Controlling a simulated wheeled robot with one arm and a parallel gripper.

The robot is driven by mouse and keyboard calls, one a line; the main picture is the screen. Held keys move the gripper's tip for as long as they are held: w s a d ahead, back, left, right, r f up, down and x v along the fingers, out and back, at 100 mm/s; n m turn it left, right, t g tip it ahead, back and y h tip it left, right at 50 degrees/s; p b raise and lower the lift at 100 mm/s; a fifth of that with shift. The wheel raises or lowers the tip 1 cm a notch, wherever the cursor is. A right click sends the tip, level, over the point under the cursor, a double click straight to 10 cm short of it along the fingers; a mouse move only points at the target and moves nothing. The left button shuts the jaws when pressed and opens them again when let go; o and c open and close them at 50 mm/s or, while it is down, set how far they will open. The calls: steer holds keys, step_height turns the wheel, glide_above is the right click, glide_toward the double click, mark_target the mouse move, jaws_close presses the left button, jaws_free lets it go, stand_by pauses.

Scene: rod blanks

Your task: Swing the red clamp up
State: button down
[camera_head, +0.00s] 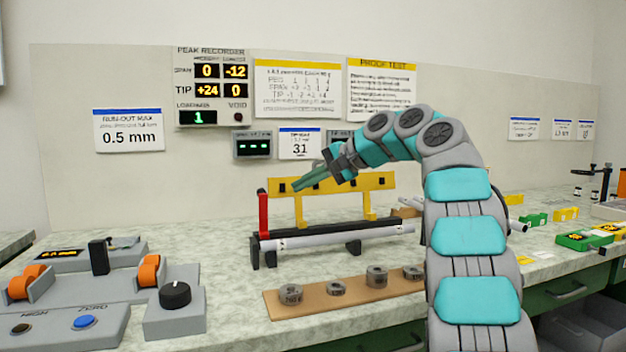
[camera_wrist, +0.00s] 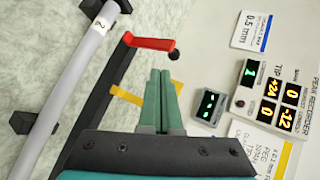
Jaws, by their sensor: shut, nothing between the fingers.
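The red clamp (camera_head: 263,215) stands upright at the left end of a black fixture (camera_head: 318,228) on the bench. In the wrist view the red clamp (camera_wrist: 150,43) lies just beyond my fingertips, with a dark round knob at its end. My gripper (camera_head: 296,186) is shut and empty, above and slightly right of the clamp's top. In the wrist view my gripper (camera_wrist: 160,74) shows its green fingers together, apart from the clamp. A grey rod (camera_head: 345,236) lies along the front of the fixture; its tag in the wrist view reads 2.
A yellow bar (camera_head: 345,183) stands behind the fixture. A wooden strip (camera_head: 325,293) with several metal weights lies in front. A device with orange rollers (camera_head: 149,271) and a black knob is at left. The peak recorder (camera_head: 210,88) hangs on the back wall.

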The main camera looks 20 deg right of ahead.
mark_target(262, 212)
steer(key=w+a+f+p, duration=0.1)
steer(key=w+a+p, duration=0.1)
steer(key=w+a, duration=0.3)
steer(key=shift+f, duration=0.4)
steer(key=shift+w+r, duration=0.1)
steer(key=shift+w, duration=0.05)
